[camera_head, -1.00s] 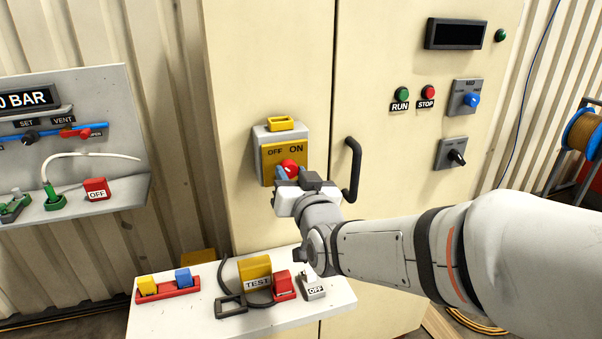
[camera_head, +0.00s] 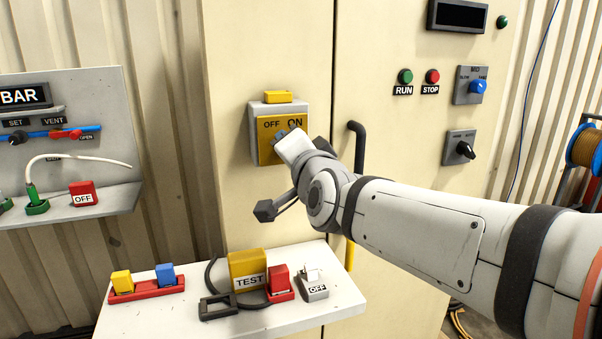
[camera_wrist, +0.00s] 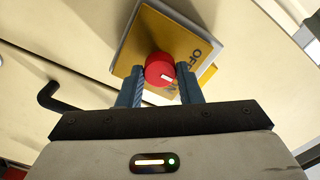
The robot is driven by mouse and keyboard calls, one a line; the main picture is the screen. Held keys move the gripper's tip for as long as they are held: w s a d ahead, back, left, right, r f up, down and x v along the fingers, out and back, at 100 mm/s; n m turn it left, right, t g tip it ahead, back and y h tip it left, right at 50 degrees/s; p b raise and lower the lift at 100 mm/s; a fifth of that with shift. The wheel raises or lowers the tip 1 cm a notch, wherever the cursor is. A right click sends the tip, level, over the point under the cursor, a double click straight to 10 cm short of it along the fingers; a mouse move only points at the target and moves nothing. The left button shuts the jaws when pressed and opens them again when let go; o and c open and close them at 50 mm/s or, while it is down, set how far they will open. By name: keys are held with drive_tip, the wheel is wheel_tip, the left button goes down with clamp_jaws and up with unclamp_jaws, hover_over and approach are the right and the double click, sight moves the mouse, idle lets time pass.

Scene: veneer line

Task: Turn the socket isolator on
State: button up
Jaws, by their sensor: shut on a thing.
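The rotary isolator on the cabinet door is a grey box with a yellow plate (camera_head: 268,150) marked OFF on the left and ON on the right. Its red knob (camera_wrist: 159,69) shows in the wrist view with a short white mark on its face. My gripper (camera_wrist: 160,76) is shut on this knob, one blue-grey finger on each side. In the head view my gripper (camera_head: 283,136) covers the knob, and part of the ON lettering is close to the hand. The plate appears strongly rotated in the wrist view. I cannot tell exactly which word the white mark points to.
A black door handle (camera_head: 357,146) stands out just right of my wrist. A yellow block (camera_head: 278,97) sits atop the isolator. Below, a white shelf (camera_head: 200,322) holds a TEST block (camera_head: 247,268), a red block and a small OFF switch (camera_head: 313,287). Run and stop buttons are further right.

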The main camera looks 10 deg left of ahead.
drive_tip(key=shift+m+b, duration=2.8)
drive_tip(key=shift+m, duration=1.7)
drive_tip(key=o, duration=1)
drive_tip(key=shift+p+v, duration=1.1)
drive_tip(key=shift+v, duration=2.8)
